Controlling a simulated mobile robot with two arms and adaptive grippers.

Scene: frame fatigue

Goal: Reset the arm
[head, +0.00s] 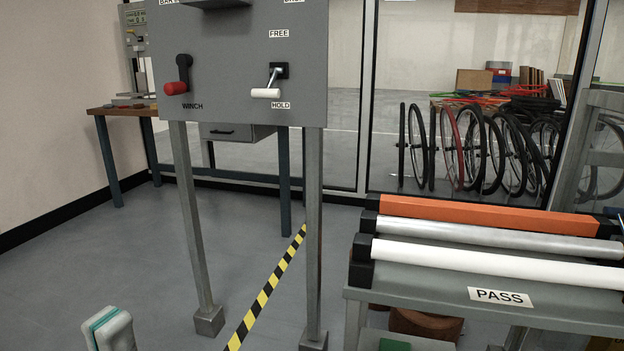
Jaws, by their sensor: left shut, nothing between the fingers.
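A grey control panel (228,60) stands on metal legs at the upper middle of the head view. A red-knobbed crank with a black arm (183,75) is on its left, above the word WINCH. A lever with a white handle (266,92) is on its right, between the labels FREE and HOLD. The white handle is down beside HOLD. The top of the panel is cut off. My left gripper (109,331) is at the bottom left edge, low and well apart from the panel. It is shut and empty. My right gripper is not in view.
A rack labelled PASS (501,297) holds an orange tube (490,215), a silver tube (480,235) and a white tube (495,262) at the right. Several wheels (470,148) stand behind glass. A yellow-black floor stripe (268,290) runs under the panel. The left floor is clear.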

